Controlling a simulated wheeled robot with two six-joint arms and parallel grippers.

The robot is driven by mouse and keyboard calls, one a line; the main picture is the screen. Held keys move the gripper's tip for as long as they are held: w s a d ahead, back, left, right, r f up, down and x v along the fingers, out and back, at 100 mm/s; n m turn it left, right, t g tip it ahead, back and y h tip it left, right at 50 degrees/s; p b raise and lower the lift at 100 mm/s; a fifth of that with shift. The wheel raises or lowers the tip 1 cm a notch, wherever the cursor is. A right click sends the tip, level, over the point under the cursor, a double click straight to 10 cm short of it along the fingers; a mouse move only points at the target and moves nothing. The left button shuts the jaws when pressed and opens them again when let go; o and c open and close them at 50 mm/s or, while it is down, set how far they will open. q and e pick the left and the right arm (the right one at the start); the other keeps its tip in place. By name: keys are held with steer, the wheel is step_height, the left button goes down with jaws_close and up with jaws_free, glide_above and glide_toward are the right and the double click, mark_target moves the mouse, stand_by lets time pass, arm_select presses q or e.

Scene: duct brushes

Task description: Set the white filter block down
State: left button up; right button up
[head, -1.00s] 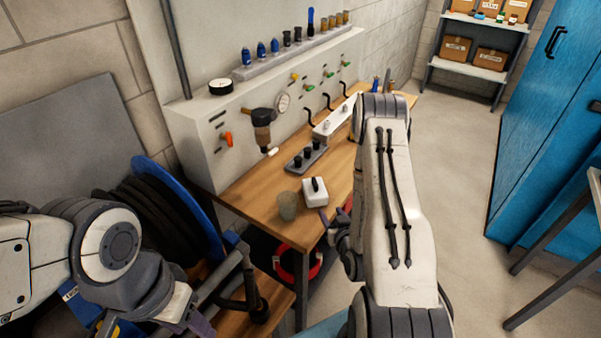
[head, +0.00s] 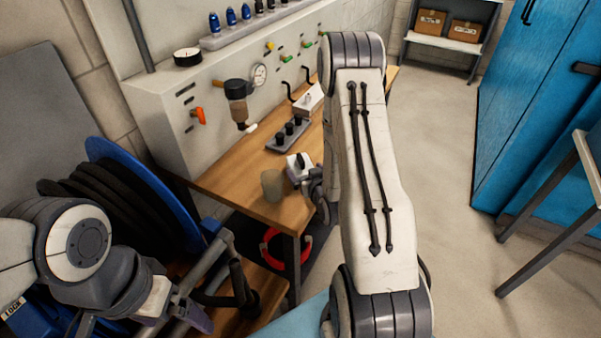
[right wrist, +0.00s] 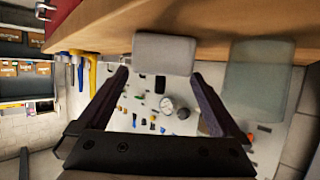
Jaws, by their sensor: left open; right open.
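The white filter block (head: 296,163), with a dark part on top, sits on the wooden bench near its front edge. It also shows in the right wrist view (right wrist: 165,54), standing on the bench top, which appears upside down there. My right gripper (head: 312,184) is at the block's front right side, partly covering it in the head view. In the right wrist view its fingers (right wrist: 160,76) are spread, with the block at their tips and nothing clearly clamped. My left gripper (head: 198,316) is low at the left, open and empty, away from the block.
A blue hose reel (head: 150,185) stands left.

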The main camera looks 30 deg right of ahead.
mark_target(303, 167)
steer(key=x, duration=0.1)
steer(key=p+x, duration=0.1)
steer(key=x, duration=0.1)
steer(key=shift+w+r, duration=0.25)
steer(key=shift+w, duration=0.2)
steer(key=shift+w+d+f+p, duration=0.15)
steer(key=shift+w+f+p, duration=0.15)
steer(key=shift+w, duration=0.1)
steer(key=shift+r, duration=0.1)
steer(key=c, duration=1.2)
